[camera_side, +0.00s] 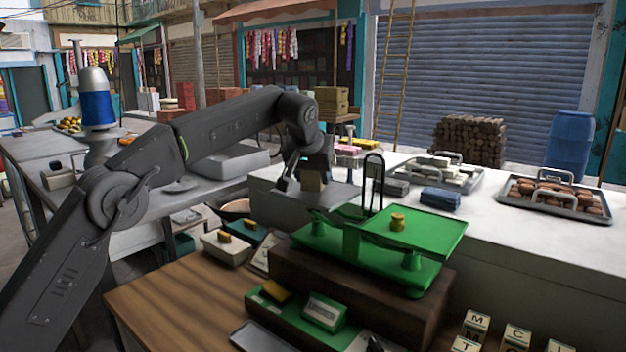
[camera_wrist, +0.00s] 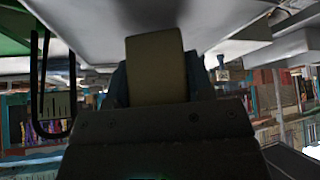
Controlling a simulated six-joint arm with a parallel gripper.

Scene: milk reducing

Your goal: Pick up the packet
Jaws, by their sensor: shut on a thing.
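The packet (camera_side: 312,181) is a small tan-brown block. My gripper (camera_side: 304,176) is shut on it, above the left side of the green balance scale (camera_side: 385,235). In the side view the packet is close over or at the grey pan (camera_side: 340,196); I cannot tell whether they touch. In the wrist view the packet (camera_wrist: 157,66) shows as a tan block between the fingers of my gripper (camera_wrist: 160,85), with a pale flat surface close to it. The fingertips are partly hidden by the packet and the wrist.
The scale's green right pan holds a small brass weight (camera_side: 397,221). An upright black loop (camera_side: 373,183) stands on the scale close to the packet. Trays of dark pieces (camera_side: 556,197) and grey bars (camera_side: 440,175) lie on the white counter. Small bins (camera_side: 226,247) stand below my gripper.

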